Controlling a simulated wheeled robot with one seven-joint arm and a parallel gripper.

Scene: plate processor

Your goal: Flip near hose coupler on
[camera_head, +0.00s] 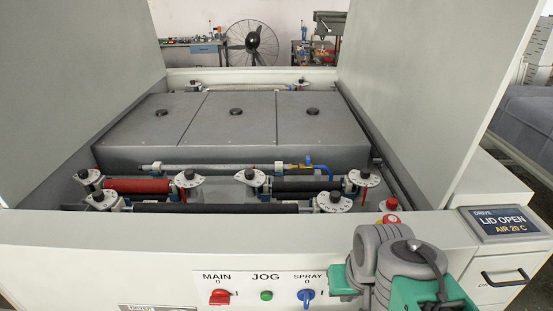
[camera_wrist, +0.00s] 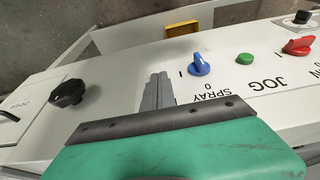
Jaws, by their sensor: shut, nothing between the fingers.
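A blue-handled brass fitting (camera_head: 310,164) sits at the right end of a metal pipe inside the open machine, in front of the grey covers. It looks like the hose coupler, but at this size I cannot tell its on or off position. A blue hose or handle part curves down at its right. My gripper (camera_wrist: 158,88) is shut and empty, with grey fingers beside the blue SPRAY knob (camera_wrist: 200,65) in the wrist view. In the head view my arm is at the front right, outside the machine, and well in front of the fitting. My fingertips are not clear there.
The front panel holds a red MAIN knob (camera_head: 220,297), a green JOG button (camera_head: 266,296) and the SPRAY knob (camera_head: 306,297). A red stop button (camera_head: 391,219) and a "LID OPEN" display (camera_head: 498,223) are at right. Rollers (camera_head: 215,208) lie across the opening; raised lid panels (camera_head: 420,80) flank it.

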